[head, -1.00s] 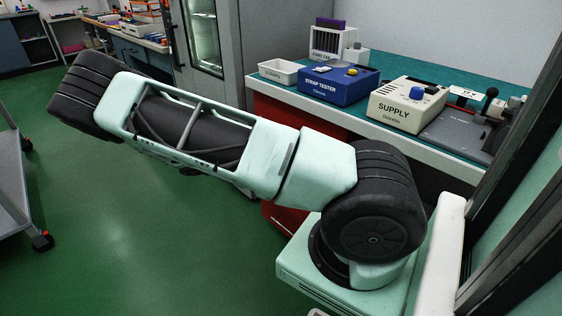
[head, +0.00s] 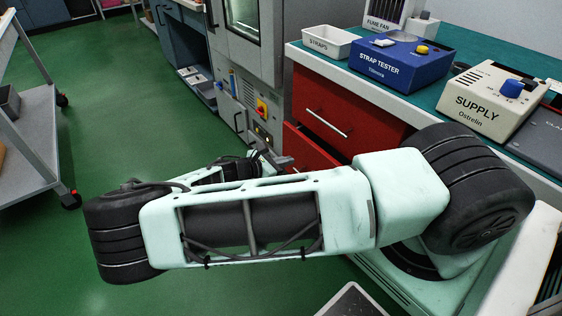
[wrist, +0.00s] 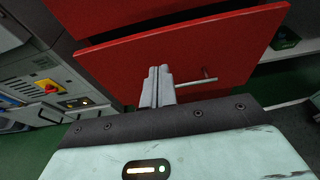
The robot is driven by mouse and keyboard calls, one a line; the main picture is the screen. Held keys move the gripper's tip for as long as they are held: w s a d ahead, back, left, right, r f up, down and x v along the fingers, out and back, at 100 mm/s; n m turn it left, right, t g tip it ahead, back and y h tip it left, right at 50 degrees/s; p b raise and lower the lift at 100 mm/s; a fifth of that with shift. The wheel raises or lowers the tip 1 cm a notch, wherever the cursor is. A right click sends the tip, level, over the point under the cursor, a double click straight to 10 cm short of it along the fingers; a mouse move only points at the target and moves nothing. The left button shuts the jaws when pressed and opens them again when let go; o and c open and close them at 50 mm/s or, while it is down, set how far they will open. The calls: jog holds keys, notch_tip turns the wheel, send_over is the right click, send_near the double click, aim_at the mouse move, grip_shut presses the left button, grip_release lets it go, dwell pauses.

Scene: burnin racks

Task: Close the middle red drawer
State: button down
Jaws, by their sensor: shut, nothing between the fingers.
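The middle red drawer (head: 307,147) shows below the top red drawer in the head view, its front standing out from the cabinet; my arm hides much of it. In the wrist view its red front (wrist: 225,50) fills the middle, with a dark gap above it and a bar handle (wrist: 205,79) on it. My gripper (wrist: 159,70) is shut and empty, its fingertips in front of the drawer face, left of the handle. I cannot tell whether they touch it. In the head view my gripper (head: 282,161) is beside the drawer's left end, partly hidden by my arm.
The top red drawer (head: 345,107) looks flush under the bench top. A grey cabinet with switches (head: 262,108) stands to the left of the drawers. A strap tester (head: 400,68), a supply box (head: 490,100) and a straps tray (head: 330,44) sit on the bench. Green floor (head: 130,130) is clear at left.

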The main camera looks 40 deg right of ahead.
send_near(317, 147)
jog(key=d+f, duration=0.1)
jog(key=d, duration=0.1)
jog(key=d+f, duration=0.2)
jog(key=shift+s+f, duration=0.15)
jog(key=shift+d, duration=0.75)
jog(key=d, duration=0.2)
jog(key=d+p, duration=0.1)
jog(key=d, duration=0.1)
jog(key=shift+s, duration=0.2)
jog(key=shift+d+p, duration=0.3)
jog(key=shift+d, duration=0.15)
